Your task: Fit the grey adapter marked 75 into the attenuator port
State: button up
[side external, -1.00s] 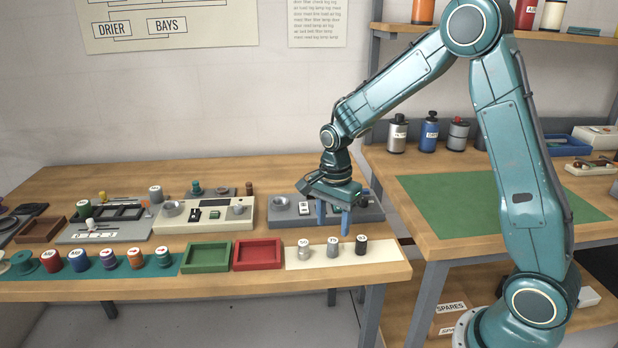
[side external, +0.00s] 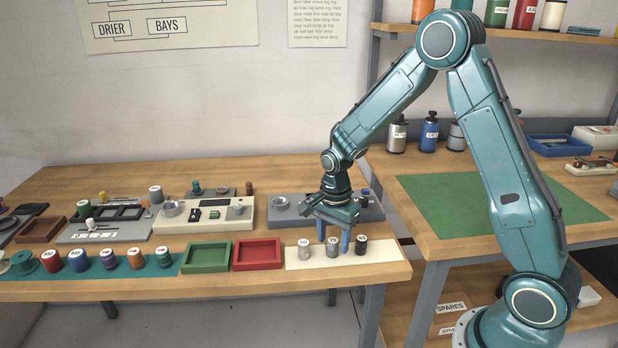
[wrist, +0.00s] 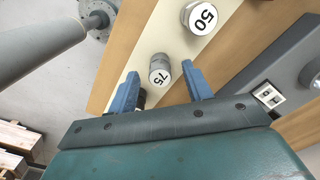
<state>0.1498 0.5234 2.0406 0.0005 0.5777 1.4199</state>
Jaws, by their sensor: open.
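The grey adapter marked 75 (side external: 333,246) stands upright on a cream mat, between a lighter one marked 50 (side external: 305,248) and a dark one (side external: 361,246). The wrist view also shows the 75 adapter (wrist: 159,74). My gripper (side external: 334,235) is open and points down over the 75 adapter. In the wrist view its blue fingertips lie on either side of that adapter. The dark adapter is mostly hidden there by a finger. Behind my gripper is a grey unit (side external: 369,212) with a round socket (side external: 280,203); I cannot read whether it is the attenuator.
A red tray (side external: 257,267) and a green tray (side external: 207,269) lie left of the cream mat (side external: 390,251). A cream unit (side external: 225,226) with another round socket stands behind them. Several coloured spools stand at far left. The table's front edge is close to the mat.

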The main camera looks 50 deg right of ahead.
aim_at(333, 240)
grip_shut()
jog(key=shift+r, duration=0.15)
notch_tip(333, 240, up, 20)
dwell(0.9)
dwell(0.4)
